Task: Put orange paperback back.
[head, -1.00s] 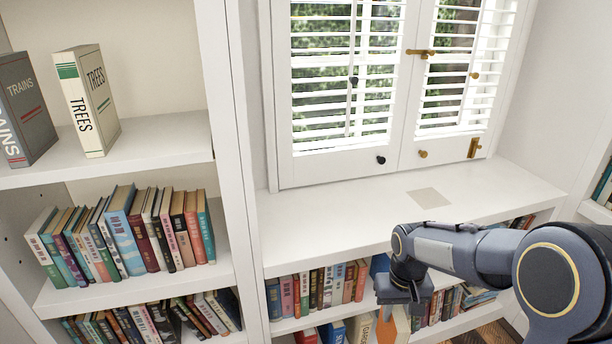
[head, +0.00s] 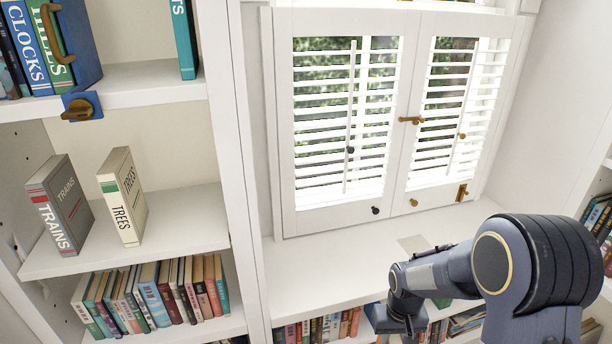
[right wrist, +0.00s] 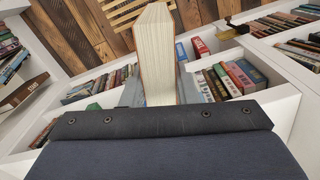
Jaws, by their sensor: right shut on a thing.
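In the right wrist view, a book with thin orange cover edges and cream pages (right wrist: 158,60) stands between the grey fingers of my right gripper (right wrist: 159,92). The gripper is shut on it. Its title is hidden. In the head view my right gripper (head: 398,325) is at the bottom edge, in front of the window-seat ledge; the held book is not clearly visible there. My left gripper is not in view.
The upper left shelf (head: 140,92) has a wide gap between a blue book (head: 82,50) and a teal book (head: 183,38). Below stand TRAINS (head: 60,205) and TREES (head: 122,197), with space to their right. The window ledge (head: 320,275) is mostly clear.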

